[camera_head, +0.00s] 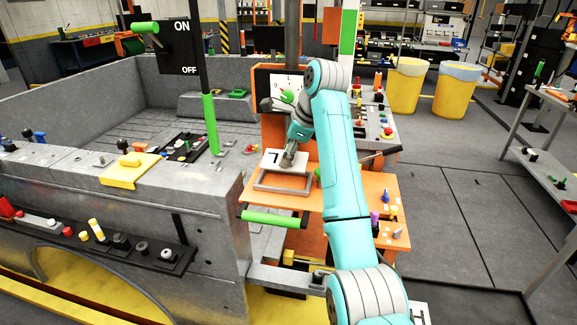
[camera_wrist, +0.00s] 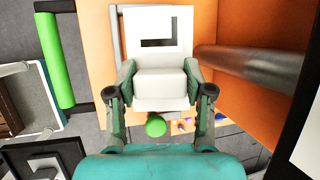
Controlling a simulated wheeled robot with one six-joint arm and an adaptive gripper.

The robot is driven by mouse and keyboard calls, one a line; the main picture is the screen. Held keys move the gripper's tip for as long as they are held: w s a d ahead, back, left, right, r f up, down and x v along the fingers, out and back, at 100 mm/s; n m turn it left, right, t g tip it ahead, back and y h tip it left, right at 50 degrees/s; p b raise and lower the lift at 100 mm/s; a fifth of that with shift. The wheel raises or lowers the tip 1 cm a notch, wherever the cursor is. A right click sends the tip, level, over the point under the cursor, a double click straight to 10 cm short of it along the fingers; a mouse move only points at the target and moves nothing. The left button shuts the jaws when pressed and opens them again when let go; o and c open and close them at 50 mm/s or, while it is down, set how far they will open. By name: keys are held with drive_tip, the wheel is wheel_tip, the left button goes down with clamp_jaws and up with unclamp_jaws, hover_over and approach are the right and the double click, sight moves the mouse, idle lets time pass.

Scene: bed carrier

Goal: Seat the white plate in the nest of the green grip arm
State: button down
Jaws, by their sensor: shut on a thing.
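The white plate (camera_head: 272,158) with a black angular mark is in my gripper (camera_head: 288,161), over the orange shelf. In the wrist view my gripper (camera_wrist: 160,88) is shut on the plate's pale raised block, and the marked face (camera_wrist: 185,22) shows beyond it. A grey rectangular frame (camera_head: 282,188) lies on the orange shelf just below and in front of the plate. The green grip (camera_head: 273,218) sticks out at the shelf's front left; it is at the left in the wrist view (camera_wrist: 60,60). I cannot tell whether plate and frame touch.
The orange shelf (camera_head: 340,196) carries small coloured parts at its right. A green-sleeved post (camera_head: 210,122) with an ON/OFF box (camera_head: 180,46) stands left of my arm. The grey bed wall (camera_head: 215,205) is at left. A thick grey tube (camera_wrist: 245,66) runs right of the plate.

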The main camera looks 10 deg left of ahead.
wheel_tip(320, 180, up, 4)
drive_tip(key=shift+r, duration=0.1)
drive_tip(key=shift+w+f+m+g, duration=0.15)
drive_tip(key=shift+f+g, duration=0.45)
drive_tip(key=shift+f, duration=1.35)
drive_tip(key=shift+f+m+g, duration=0.15)
drive_tip(key=shift+f+g, duration=0.45)
drive_tip(key=shift+f, duration=1.3)
drive_tip(key=shift+f, duration=1.35)
drive_tip(key=shift+c, duration=1.8)
unclamp_jaws()
